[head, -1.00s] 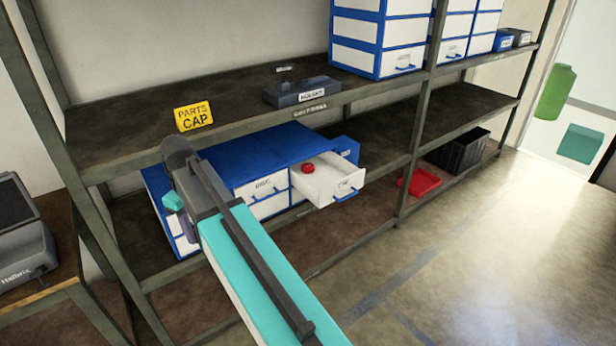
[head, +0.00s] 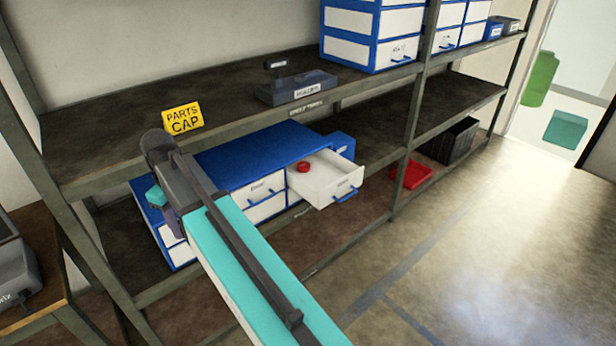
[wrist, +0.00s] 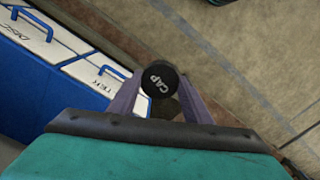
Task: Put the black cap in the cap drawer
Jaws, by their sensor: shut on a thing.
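The black cap (wrist: 160,78), round and marked CAP in white, is held between the fingers of my gripper (wrist: 158,92) in the wrist view. In the head view my arm hides most of the gripper, and I cannot see the cap there. An open white drawer (head: 340,190) sticks out of the blue cabinet on the lower shelf, with a red round piece (head: 304,167) inside. Its front label is too small to read surely. My gripper is left of this open drawer, in front of the cabinet's left part.
The blue cabinet (head: 250,155) has shut drawers, one marked DISC (wrist: 22,37). A yellow PARTS CAP sign (head: 183,118) stands on the shelf above, near a dark block (head: 296,88). A red tray (head: 411,175) and black crate (head: 448,141) lie right. Floor at right is clear.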

